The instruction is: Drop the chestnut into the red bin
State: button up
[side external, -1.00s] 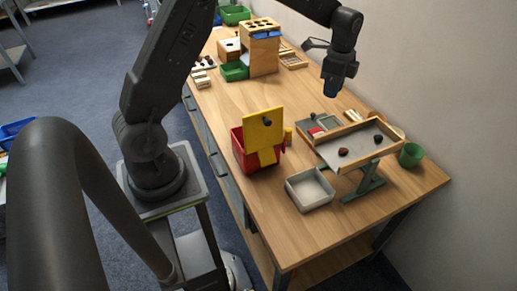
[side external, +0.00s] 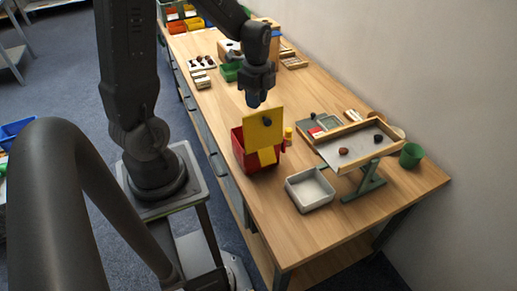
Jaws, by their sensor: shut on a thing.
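The red bin (side external: 241,153) stands on the table, with an upright yellow panel (side external: 257,137) on it. The panel has a dark round spot near its top and hides part of the bin's opening. My gripper (side external: 255,101) is above the bin and panel, pointing down, with its tips close to the panel's top edge in the picture. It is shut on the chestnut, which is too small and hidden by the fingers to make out. Two other dark chestnuts lie apart on the raised wooden-rimmed tray (side external: 326,141) at the right.
An empty white box (side external: 310,203) stands right of the bin, in front of the raised tray. A green cup (side external: 410,155) stands at the far right. A wooden rack and green containers are farther back.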

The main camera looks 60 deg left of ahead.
jog(key=shift+f, duration=2.45)
jog(key=o, duration=1)
jog(key=shift+c, duration=0.2)
jog(key=shift+r, duration=0.15)
notch_tip(320, 180, up, 14)
jog(key=shift+w+f, duration=0.2)
jog(key=shift+a, duration=0.1)
jog(key=s+d+r+n+t, duration=0.3)
jog(key=s+d+n, duration=0.1)
jog(key=d, duration=0.4)
jog(key=s+d+r+n+t, duration=0.3)
jog(key=s+d+n, duration=0.2)
jog(key=d+n, duration=0.2)
jog(key=shift+s+d+n, duration=0.3)
jog(key=shift+d, duration=0.05)
